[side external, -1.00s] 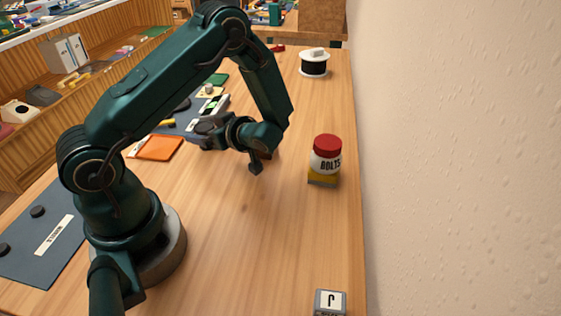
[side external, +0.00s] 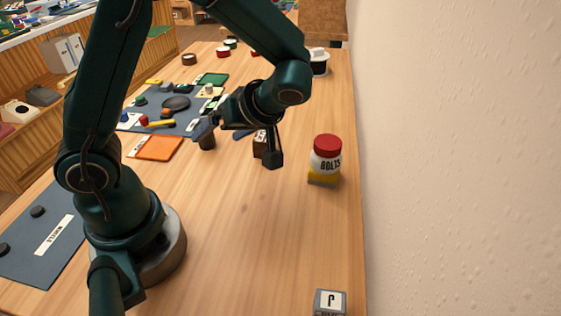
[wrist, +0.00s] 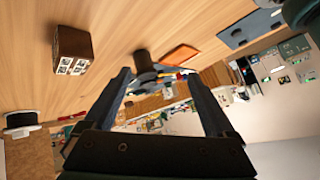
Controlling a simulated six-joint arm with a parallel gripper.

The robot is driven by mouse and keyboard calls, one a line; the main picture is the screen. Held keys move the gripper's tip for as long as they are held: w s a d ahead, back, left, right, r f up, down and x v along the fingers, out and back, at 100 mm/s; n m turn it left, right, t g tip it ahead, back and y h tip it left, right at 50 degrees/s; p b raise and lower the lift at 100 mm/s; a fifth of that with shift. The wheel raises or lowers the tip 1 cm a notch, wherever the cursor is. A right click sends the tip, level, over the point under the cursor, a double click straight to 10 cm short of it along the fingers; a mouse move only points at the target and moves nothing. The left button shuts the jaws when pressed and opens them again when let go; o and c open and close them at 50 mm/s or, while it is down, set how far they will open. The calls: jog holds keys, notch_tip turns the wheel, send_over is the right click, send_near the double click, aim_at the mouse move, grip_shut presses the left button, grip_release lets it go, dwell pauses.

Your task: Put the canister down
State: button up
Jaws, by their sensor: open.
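A small dark cylinder (side external: 207,142), which looks like the canister, stands upright on the bare wooden table (side external: 225,230) in the middle left of the side view. It also shows in the wrist view (wrist: 144,60), just beyond and between my fingertips. My gripper (side external: 207,125) points left beside the top of the cylinder, with its two fingers spread apart. In the wrist view my gripper (wrist: 160,78) has a clear gap between its fingers. I cannot tell whether a finger touches the cylinder.
A red-lidded bolts jar (side external: 326,160) stands right of my wrist. An orange tray (side external: 155,148) and a cluttered dark mat (side external: 160,115) lie left. The front table is mostly clear.

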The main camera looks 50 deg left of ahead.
jog(key=s+d+r+m+t+h, duration=0.2)
jog(key=d+r+m+t+h, duration=0.1)
jog(key=m, duration=0.5)
jog(key=s+d+r+m+t+h, duration=0.2)
jog(key=d+r+m+t+h, duration=0.2)
jog(key=d+m+t+h, duration=0.1)
jog(key=shift+s+d+m+h, duration=0.15)
jog(key=shift+d+m+h, duration=0.35)
jog(key=shift+d+m, duration=0.9)
